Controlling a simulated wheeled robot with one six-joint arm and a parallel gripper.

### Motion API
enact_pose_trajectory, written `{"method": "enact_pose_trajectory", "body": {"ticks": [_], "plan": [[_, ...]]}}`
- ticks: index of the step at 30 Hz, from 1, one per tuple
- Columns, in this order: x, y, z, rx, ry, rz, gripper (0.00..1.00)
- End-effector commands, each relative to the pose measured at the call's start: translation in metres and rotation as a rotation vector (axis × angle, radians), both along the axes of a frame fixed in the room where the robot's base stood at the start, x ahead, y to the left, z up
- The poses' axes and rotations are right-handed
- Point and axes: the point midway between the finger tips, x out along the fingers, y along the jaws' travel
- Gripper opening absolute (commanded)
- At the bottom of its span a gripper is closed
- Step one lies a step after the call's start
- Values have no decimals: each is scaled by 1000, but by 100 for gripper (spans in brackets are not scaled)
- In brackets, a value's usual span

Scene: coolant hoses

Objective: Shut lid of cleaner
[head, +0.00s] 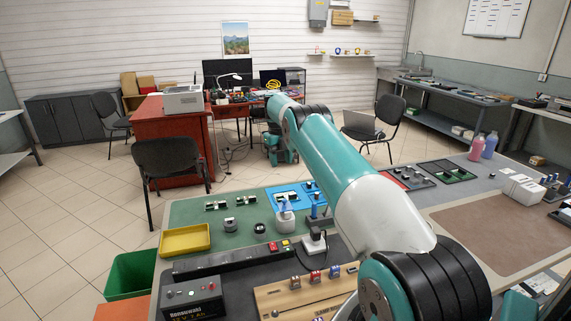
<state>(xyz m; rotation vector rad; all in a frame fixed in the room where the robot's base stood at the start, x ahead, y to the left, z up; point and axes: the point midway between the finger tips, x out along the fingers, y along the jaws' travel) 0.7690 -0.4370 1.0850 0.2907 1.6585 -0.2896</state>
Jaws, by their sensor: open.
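No thing in the head view can be made out for certain as the cleaner. A light grey box-shaped machine (183,99) on the red desk (168,128) at the back left may be it. It is too small to tell whether it has a lid or how one stands. My teal and white arm reaches from the lower right up to the middle of the view. Its far links are partly hidden behind the elbow, and my gripper cannot be made out.
Chairs (172,163) stand near the red desk. The tiled floor at left is clear.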

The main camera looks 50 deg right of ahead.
Motion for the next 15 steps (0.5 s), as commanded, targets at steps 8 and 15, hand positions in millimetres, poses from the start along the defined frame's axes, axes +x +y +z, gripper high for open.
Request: {"method": "enact_pose_trajectory", "body": {"ticks": [8, 15], "plan": [[5, 6, 28, 2, 2, 8, 45], [5, 7, 28, 1, 2, 9, 45]]}}
